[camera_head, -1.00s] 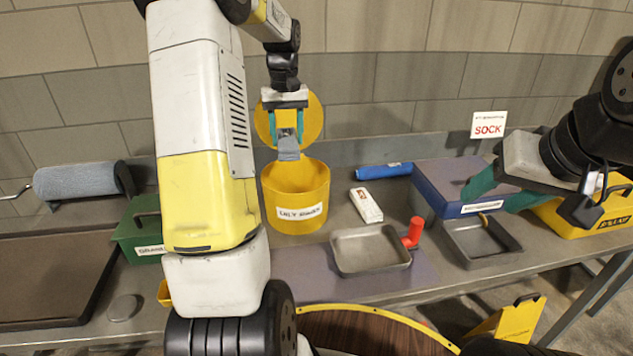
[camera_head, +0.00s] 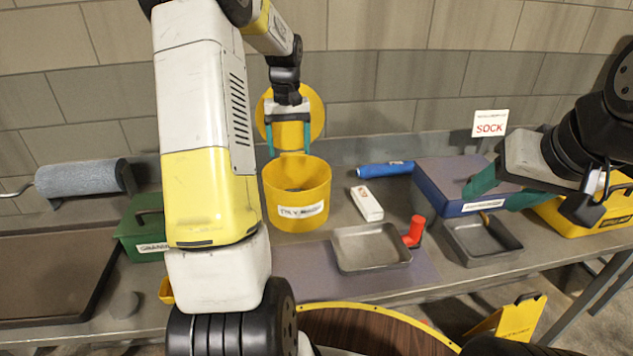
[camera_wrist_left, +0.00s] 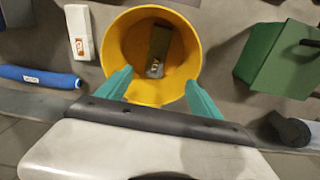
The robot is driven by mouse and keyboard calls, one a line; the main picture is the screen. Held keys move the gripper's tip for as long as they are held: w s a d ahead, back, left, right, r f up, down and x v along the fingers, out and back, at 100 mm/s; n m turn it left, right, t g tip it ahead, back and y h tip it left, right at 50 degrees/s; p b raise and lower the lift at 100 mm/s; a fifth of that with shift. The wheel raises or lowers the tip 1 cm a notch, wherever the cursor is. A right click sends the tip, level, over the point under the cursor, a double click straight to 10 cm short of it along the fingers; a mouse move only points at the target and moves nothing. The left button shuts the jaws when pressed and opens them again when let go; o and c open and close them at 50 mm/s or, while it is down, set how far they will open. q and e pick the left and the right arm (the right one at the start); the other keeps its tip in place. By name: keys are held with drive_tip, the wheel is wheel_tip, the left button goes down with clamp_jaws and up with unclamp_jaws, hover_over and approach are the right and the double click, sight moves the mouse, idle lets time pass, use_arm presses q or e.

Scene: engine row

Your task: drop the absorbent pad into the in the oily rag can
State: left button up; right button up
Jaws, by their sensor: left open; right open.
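The oily rag can (camera_head: 297,196) is a yellow round bin with a white label, standing on the bench with its round yellow lid raised behind it. My left gripper (camera_head: 289,150) is open and empty just above the can's mouth. In the left wrist view its teal fingers (camera_wrist_left: 158,90) are spread apart over the can's rim (camera_wrist_left: 112,47). The absorbent pad (camera_wrist_left: 158,48), a grey-brown strip with a pale mark at one end, lies inside the can. My right gripper (camera_head: 506,192) is at the right over the blue box, its teal fingers apart, holding nothing I can see.
A white box (camera_head: 367,204) and a blue roll (camera_head: 385,169) lie right of the can. Grey trays (camera_head: 371,249), a red object (camera_head: 414,231) and a blue box (camera_head: 455,186) stand further right. A green box (camera_head: 140,230) stands left.

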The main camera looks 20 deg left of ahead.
use_arm(q)
wheel_tip(320, 180, up, 8)
idle(0.5)
drive_tip(key=shift+s, duration=0.1)
drive_tip(key=s+d+r+m+t, duration=0.2)
drive_tip(key=s+d+r, duration=0.1)
drive_tip(key=s+d, duration=0.3)
drive_tip(key=s+d+r+m+t, duration=0.1)
drive_tip(key=s+d+r+t, duration=0.2)
drive_tip(key=s, duration=0.5)
drive_tip(key=s+d+f+m+h, duration=0.1)
drive_tip(key=s+d, duration=0.1)
drive_tip(key=s, duration=0.4)
drive_tip(key=s+d+f+m+t+h, duration=0.1)
drive_tip(key=s+d, duration=0.2)
drive_tip(key=s, duration=0.3)
drive_tip(key=shift+s+d+f, duration=0.15)
drive_tip(key=shift+s+d, duration=0.1)
drive_tip(key=shift+c, duration=0.4)
